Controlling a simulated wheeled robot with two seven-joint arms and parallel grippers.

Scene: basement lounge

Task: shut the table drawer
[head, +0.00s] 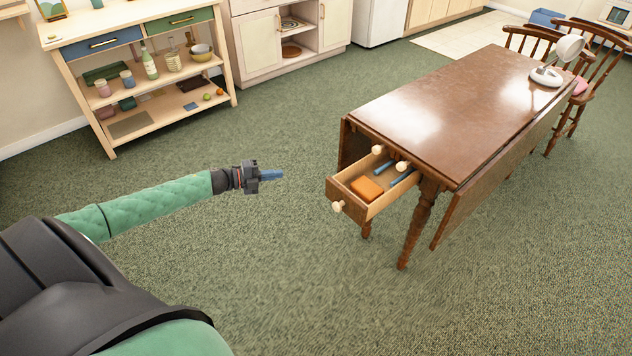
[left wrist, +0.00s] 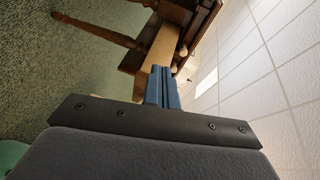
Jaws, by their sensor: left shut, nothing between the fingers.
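The brown wooden drop-leaf table (head: 450,95) stands at the right in the head view. Its drawer (head: 388,204) is pulled out at the near end, toward the left. The drawer has a cream knob (head: 338,206) on its front and holds an orange block (head: 367,188) and blue stick-like items (head: 402,176). My left gripper (head: 272,175) is shut and empty, in the air left of the drawer front and apart from it. In the left wrist view its blue fingers (left wrist: 162,88) are together, with the drawer (left wrist: 158,50) and table leg (left wrist: 100,32) beyond. My right gripper is out of view.
A wooden shelf unit (head: 150,90) with bottles and cups stands at the back left. A white lamp (head: 545,77) stands on the table, with chairs (head: 575,105) beyond. Green carpet between my arm and the drawer is clear.

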